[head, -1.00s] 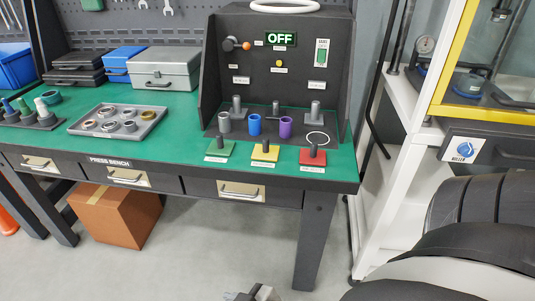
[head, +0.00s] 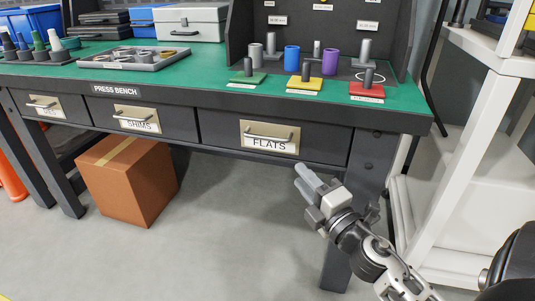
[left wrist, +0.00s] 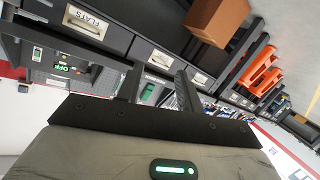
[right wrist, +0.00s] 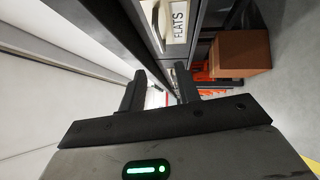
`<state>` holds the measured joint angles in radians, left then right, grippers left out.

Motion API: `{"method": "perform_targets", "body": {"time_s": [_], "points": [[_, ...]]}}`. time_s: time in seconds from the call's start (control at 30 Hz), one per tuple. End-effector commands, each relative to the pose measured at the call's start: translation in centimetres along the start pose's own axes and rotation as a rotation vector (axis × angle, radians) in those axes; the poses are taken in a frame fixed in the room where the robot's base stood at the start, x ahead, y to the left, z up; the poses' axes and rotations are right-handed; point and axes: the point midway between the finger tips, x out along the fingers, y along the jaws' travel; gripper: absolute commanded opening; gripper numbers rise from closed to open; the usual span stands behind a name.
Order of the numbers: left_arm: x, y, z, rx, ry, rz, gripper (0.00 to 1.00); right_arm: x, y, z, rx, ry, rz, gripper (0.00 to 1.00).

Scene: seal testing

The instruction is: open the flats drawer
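The flats drawer (head: 320,142) is the right one of the drawers under the bench top, and its front looks flush with the bench. It has a bar handle (head: 267,137) over a pale plate reading FLATS. The drawer's label plate also shows in the left wrist view (left wrist: 86,20) and, turned sideways, in the right wrist view (right wrist: 178,22). My right gripper (head: 305,180) is below and right of the handle, apart from it. Its fingers (right wrist: 158,90) are spread and empty. My left gripper (left wrist: 158,88) is open and empty; it is outside the head view.
The shims drawer (head: 170,121) is left of the flats drawer. A cardboard box (head: 125,182) stands on the floor below. A dark bench leg (head: 350,220) is behind my right arm, and a white frame (head: 430,190) stands to the right. The floor before the drawer is free.

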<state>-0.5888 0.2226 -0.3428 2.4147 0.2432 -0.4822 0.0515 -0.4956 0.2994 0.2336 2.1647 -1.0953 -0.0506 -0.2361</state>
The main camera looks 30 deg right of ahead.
Motion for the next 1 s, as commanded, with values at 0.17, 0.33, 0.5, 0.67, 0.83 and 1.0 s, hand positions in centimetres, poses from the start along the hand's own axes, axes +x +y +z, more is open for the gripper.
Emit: {"method": "perform_targets", "body": {"time_s": [0.17,0.33,0.5,0.67,0.83,1.0], "points": [[-0.2,0.0,-0.2,0.019,-0.014,-0.01,0.36,2.5,0.5,0.1,-0.007,0.002,0.004,0.33],[-0.3,-0.2,0.1,0.041,-0.032,-0.023,0.36,6.1,0.4,0.1,-0.006,0.001,0.004,0.33],[-0.3,-0.4,0.2,0.055,-0.04,-0.03,0.36,9.8,0.3,0.1,-0.004,0.0,0.003,0.33],[-0.3,-0.4,0.3,0.059,-0.042,-0.032,0.36,12.8,0.2,0.1,-0.001,-0.002,0.002,0.33],[-0.3,-0.4,0.3,0.058,-0.042,-0.032,0.36,14.8,0.1,0.1,-0.001,-0.001,0.0,0.33],[-0.3,-0.4,0.3,0.057,-0.042,-0.031,0.36,15.6,0.1,0.1,0.0,-0.001,-0.001,0.33]]}}
